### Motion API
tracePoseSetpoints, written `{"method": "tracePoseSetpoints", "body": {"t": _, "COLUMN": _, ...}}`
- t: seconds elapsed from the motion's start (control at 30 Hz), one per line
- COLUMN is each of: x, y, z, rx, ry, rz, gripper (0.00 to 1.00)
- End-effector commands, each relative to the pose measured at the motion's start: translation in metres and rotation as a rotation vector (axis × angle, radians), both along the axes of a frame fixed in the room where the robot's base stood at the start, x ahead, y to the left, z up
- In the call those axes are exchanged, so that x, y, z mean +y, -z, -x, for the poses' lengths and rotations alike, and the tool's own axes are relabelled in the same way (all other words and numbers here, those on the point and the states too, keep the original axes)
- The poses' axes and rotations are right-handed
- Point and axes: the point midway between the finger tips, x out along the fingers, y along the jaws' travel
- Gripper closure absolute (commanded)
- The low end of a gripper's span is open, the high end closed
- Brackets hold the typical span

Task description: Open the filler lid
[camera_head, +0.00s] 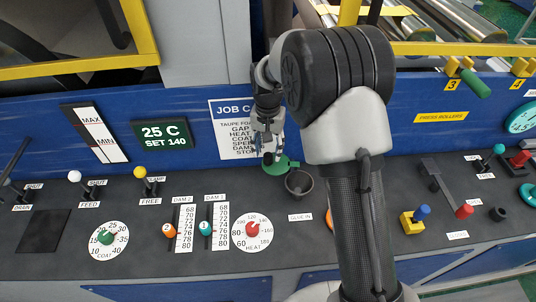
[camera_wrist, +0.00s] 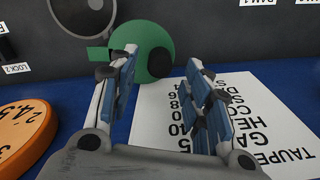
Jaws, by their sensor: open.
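The filler lid (camera_head: 275,165) is a green disc beside the dark round filler cup (camera_head: 299,184), near the GLUE IN label. The cup's mouth is uncovered, and the lid lies off to its back left. In the wrist view the lid (camera_wrist: 146,42) shows as a green disc with a dark round patch and a green tab to the left. The cup's rim (camera_wrist: 128,8) shows at the top left there. My gripper (camera_head: 268,157) is open and empty, just behind the lid. In the wrist view its fingers (camera_wrist: 161,62) stand apart in front of the lid; contact cannot be told.
The job card (camera_head: 232,128) is on the blue back panel behind my gripper. The heat dial (camera_head: 252,231) and two sliders stand left of the cup. My arm hides part of the console to the right. An orange dial (camera_wrist: 22,133) shows at the wrist view's left.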

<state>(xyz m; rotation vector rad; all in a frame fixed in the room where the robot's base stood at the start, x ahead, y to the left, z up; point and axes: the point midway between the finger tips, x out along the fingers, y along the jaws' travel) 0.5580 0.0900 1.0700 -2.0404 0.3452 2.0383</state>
Motion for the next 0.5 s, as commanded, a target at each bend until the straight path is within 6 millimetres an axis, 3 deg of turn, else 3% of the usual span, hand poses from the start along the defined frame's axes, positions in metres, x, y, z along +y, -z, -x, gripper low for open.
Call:
{"method": "tracePoseSetpoints", "body": {"t": 0.2, "x": 0.0, "y": -0.048, "z": -0.001, "rx": -0.003, "ry": 0.0, "rz": -0.001, "gripper": 0.55}}
{"method": "tracePoseSetpoints", "body": {"t": 0.5, "x": 0.0, "y": -0.079, "z": 0.0, "rx": 0.0, "ry": 0.0, "rz": 0.0, "gripper": 0.55}}
